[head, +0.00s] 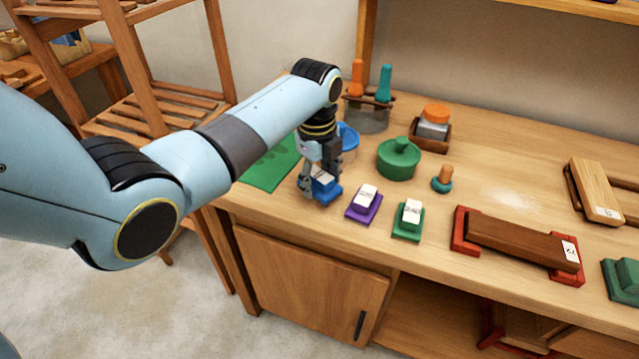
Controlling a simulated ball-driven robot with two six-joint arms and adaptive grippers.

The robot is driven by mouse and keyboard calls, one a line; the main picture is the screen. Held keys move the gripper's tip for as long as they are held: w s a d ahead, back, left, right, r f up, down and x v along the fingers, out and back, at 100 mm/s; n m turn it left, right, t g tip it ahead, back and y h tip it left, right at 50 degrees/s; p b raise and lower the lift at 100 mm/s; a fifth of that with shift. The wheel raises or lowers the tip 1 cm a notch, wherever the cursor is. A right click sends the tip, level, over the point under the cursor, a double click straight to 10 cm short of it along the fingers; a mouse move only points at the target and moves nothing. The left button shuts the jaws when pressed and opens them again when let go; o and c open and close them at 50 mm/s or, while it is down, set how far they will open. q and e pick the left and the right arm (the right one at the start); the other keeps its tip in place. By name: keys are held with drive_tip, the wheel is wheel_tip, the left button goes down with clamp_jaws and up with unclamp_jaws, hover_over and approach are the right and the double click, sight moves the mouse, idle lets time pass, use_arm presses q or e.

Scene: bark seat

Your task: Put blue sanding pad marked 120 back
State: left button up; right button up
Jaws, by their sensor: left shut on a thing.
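My left gripper (320,166) reaches down over the front left part of the bench. It is shut on the blue sanding pad (325,189), which has a pale top between the fingers. The fingers hide part of the pad, and its mark cannot be read. The pad is low, near the bench's front edge; I cannot tell whether it touches the bench or a holder. To its right stand a purple base with a pale labelled block (365,199) and a green base with a similar block (410,216). My right gripper is not in view.
A green mat (268,168) lies left of the gripper. A blue round dish (348,139) and a green lidded pot (398,160) stand behind. A small orange-knobbed thing (443,178) and a brown block in red holders (515,243) are to the right. The back right bench has free room.

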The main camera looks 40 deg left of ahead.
sight(317, 176)
use_arm(q)
wheel_tip(317, 176, down, 2)
drive_tip(key=shift+f, duration=0.2)
drive_tip(key=o, duration=1.2)
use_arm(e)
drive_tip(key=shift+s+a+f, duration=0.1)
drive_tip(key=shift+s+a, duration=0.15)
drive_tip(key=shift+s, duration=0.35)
use_arm(q)
drive_tip(key=shift+r, duration=0.45)
drive_tip(key=r, duration=1.1)
drive_tip(key=shift+s+r, duration=0.2)
drive_tip(key=shift+s, duration=0.1)
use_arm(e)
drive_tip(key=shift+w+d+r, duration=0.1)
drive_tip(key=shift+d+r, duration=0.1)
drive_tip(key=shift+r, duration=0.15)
use_arm(q)
drive_tip(key=shift+f, duration=0.1)
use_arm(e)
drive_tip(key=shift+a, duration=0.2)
